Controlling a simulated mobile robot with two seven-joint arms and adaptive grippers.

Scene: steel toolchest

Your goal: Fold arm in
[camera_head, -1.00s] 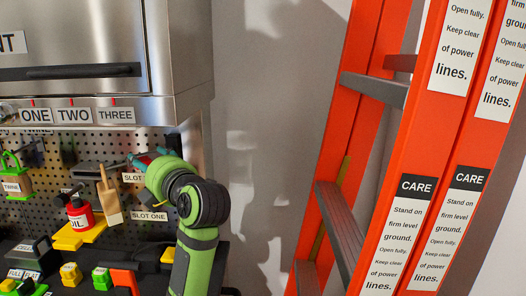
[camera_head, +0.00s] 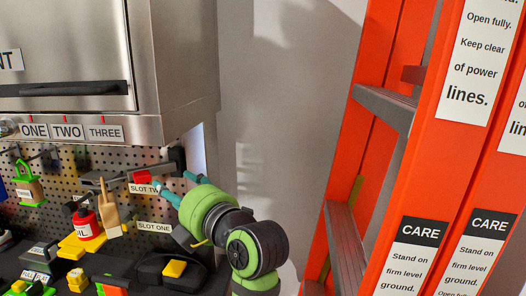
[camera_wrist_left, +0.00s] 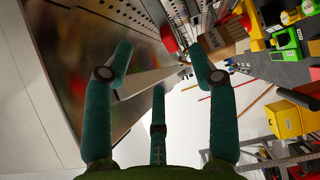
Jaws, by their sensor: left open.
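My left gripper (camera_head: 180,188) shows in the head view in front of the pegboard's right end, with teal fingers and a green and black wrist. Its fingers point up and left toward the slot labels. In the left wrist view the gripper (camera_wrist_left: 159,62) has its teal fingers spread wide, with nothing between them. My green and black arm link (camera_head: 257,250) comes up from the bottom of the head view. A red object (camera_head: 141,177) sits on the pegboard by the SLOT TWO label, apart from the fingers. My right gripper is not in view.
The steel cabinet (camera_head: 185,60) overhangs the pegboard (camera_head: 70,165). A red oil can (camera_head: 86,222), a brush (camera_head: 109,208) and a yellow block (camera_head: 174,268) are left of my arm. An orange ladder (camera_head: 345,190) stands to the right. Bare wall lies between cabinet and ladder.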

